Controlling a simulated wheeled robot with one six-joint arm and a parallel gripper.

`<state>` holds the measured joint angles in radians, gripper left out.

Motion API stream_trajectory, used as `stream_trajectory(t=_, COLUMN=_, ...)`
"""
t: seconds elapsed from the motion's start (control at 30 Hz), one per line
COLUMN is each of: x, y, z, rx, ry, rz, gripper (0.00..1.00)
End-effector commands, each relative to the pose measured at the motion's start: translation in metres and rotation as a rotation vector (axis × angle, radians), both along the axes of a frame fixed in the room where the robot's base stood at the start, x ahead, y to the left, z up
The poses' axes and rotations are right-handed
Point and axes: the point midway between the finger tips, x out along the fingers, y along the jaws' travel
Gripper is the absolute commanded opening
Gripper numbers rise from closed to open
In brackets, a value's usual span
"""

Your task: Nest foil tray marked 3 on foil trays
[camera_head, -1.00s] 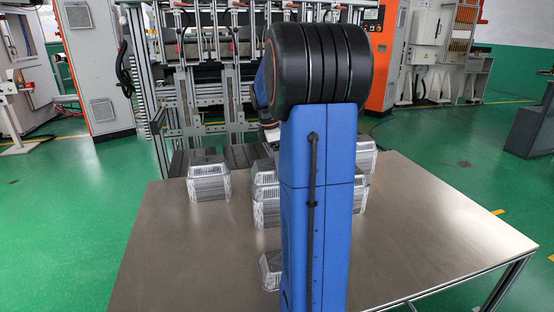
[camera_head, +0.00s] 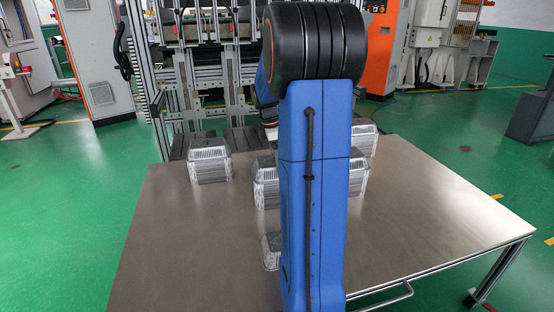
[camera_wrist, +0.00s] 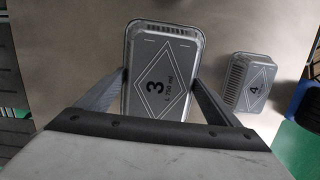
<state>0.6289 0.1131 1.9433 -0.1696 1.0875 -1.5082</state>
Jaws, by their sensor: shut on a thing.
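The foil tray marked 3 (camera_wrist: 158,85) is silver, with its printed face toward the camera in the wrist view. The two fingers of my gripper (camera_wrist: 157,95) press on its left and right sides, shut on it. Whether it touches anything below is hidden. In the head view my gripper is hidden behind my blue arm. Foil trays stand on the table there: a left stack (camera_head: 209,163), a middle stack (camera_head: 266,186) partly behind my arm, and a right one (camera_head: 365,142). A low tray (camera_head: 270,250) lies nearer, also partly hidden.
A foil tray marked 4 (camera_wrist: 250,82) stands right of the held one in the wrist view, apart from it. The metal table (camera_head: 430,215) is bare at its right and front left. Machine frames stand close behind the table's far edge.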

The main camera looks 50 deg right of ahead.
Motion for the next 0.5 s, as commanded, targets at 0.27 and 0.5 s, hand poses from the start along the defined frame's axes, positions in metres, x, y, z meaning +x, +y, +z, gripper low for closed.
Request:
stream_trajectory(t=0.27, x=0.0001, y=0.0003, z=-0.0007, rx=0.001, ry=0.001, rz=0.001, gripper=1.00)
stream_trajectory(t=0.5, x=0.0002, y=0.0003, z=0.0005, rx=0.000, ry=0.000, rz=0.001, gripper=1.00)
